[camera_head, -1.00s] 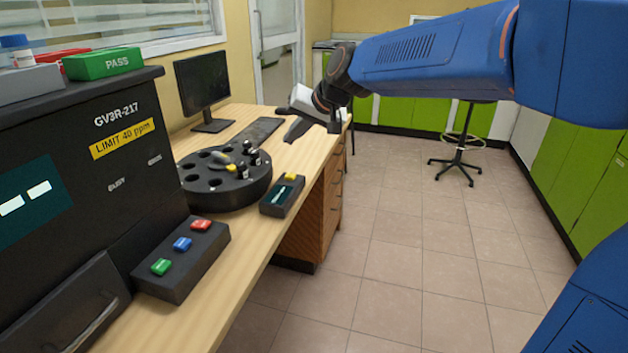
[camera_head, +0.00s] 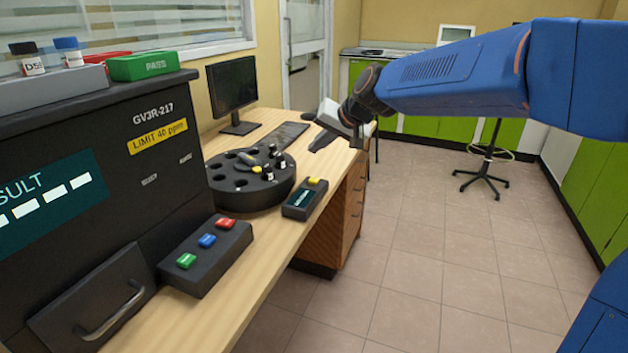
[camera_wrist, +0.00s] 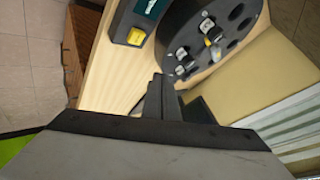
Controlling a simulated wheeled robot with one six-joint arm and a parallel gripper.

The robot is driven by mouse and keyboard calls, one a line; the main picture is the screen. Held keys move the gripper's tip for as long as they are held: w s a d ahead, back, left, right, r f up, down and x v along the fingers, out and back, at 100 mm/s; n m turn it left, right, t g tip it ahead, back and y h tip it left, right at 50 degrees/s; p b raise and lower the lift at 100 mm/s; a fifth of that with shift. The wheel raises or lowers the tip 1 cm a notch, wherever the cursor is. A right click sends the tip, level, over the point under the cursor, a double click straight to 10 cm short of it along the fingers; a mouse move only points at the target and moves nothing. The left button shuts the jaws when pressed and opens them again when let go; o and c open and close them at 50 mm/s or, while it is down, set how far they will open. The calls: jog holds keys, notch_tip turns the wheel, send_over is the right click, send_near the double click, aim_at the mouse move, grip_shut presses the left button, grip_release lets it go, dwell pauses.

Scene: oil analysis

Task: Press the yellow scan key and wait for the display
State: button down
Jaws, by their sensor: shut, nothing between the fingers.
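The yellow scan key (camera_head: 315,182) sits at the far end of a small dark scanner box (camera_head: 296,210) on the wooden bench. The scanner's teal display (camera_head: 304,198) faces up; any text on it is too small to read. In the wrist view the yellow key (camera_wrist: 136,37) shows at the upper middle, with part of the display (camera_wrist: 150,8) beside it. My gripper (camera_head: 318,146) is shut and empty, above the bench beyond the scanner and apart from the key. Its dark fingers also show in the wrist view (camera_wrist: 163,90).
A round black carousel (camera_head: 250,195) with several vials stands left of the scanner. A black analyser (camera_head: 90,170) and a box with green, blue and red keys (camera_head: 208,258) are nearer. A monitor (camera_head: 232,90) and keyboard (camera_head: 277,134) are behind.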

aim_at(317, 181)
jog(key=shift+f, duration=3.25)
jog(key=shift+f, duration=0.15)
jog(key=shift+f, duration=0.3)
jog(key=shift+f, duration=0.5)
dwell(0.3)
jog(key=shift+r, duration=0.1)
dwell(0.3)
jog(key=shift+r, duration=0.85)
jog(key=shift+r, duration=0.1)
jog(key=shift+r, duration=2.4)
